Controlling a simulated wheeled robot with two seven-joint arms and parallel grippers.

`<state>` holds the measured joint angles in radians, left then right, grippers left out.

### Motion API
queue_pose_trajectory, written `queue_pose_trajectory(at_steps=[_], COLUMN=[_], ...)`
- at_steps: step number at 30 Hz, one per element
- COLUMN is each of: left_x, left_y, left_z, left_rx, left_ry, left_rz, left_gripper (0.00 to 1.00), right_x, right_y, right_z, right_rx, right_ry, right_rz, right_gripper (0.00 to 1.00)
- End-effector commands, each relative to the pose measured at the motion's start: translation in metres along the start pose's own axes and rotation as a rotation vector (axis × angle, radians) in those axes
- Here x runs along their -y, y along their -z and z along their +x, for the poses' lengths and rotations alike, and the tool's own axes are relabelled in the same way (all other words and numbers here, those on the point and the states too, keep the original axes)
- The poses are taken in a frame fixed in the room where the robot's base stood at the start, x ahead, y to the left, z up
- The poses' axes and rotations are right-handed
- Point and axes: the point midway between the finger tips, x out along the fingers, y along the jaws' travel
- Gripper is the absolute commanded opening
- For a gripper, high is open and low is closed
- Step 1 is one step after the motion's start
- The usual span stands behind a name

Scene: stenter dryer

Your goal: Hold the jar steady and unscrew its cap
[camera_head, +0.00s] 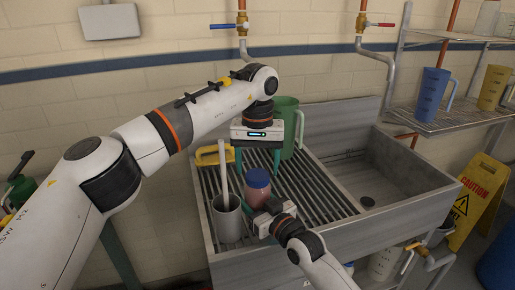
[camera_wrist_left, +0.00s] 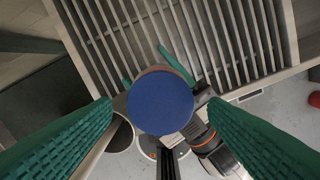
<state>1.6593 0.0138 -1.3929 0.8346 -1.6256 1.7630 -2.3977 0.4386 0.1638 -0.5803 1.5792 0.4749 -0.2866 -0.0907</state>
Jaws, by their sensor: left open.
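In the left wrist view the round cap (camera_wrist_left: 160,104) lies between the two fingers, with a gap on each side. My right gripper (camera_head: 266,213) reaches in low from the front right, its thin green fingers showing on both sides of the jar body in the left wrist view; it looks shut on the jar. The cap hides part of this grasp.
A grey mug (camera_head: 228,222) with a rod in it stands close left of the jar. A green jug (camera_head: 287,120) and a yellow-handled item (camera_head: 207,158) are behind. The sink basin (camera_head: 385,165) lies to the right, with a shelf (camera_head: 440,122) of jugs beyond.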

Motion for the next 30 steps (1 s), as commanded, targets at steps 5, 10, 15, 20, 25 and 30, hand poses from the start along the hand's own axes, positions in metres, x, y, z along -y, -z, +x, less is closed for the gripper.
queue_pose_trajectory(at_steps=[5, 10, 15, 20, 25, 30], left_x=[0.000, 0.000, 0.000, 0.000, 0.000, 0.000], left_y=[0.000, 0.000, 0.000, 0.000, 0.000, 0.000], left_z=[0.015, 0.018, 0.017, 0.017, 0.017, 0.017], left_rx=[-0.001, 0.000, 0.000, 0.000, 0.000, 0.001], left_ry=[0.000, 0.000, 0.000, 0.000, 0.000, 0.000], left_rz=[-0.001, -0.001, -0.002, -0.002, -0.002, -0.103], left_gripper=[0.68, 0.68, 0.63, 0.37, 0.22, 0.22], right_x=[0.000, 0.000, 0.000, 0.000, 0.000, 0.000], right_y=[0.001, 0.001, 0.001, 0.001, 0.001, 0.001], right_z=[0.000, 0.000, 0.000, 0.000, 0.000, 0.000], right_rx=[-0.002, -0.002, -0.002, -0.002, -0.002, -0.002], right_ry=[0.000, 0.000, 0.000, 0.000, 0.000, 0.000], right_rz=[0.000, 0.000, 0.000, 0.000, 0.000, 0.000], right_gripper=[0.00, 0.00, 0.00, 0.00, 0.00, 0.00])
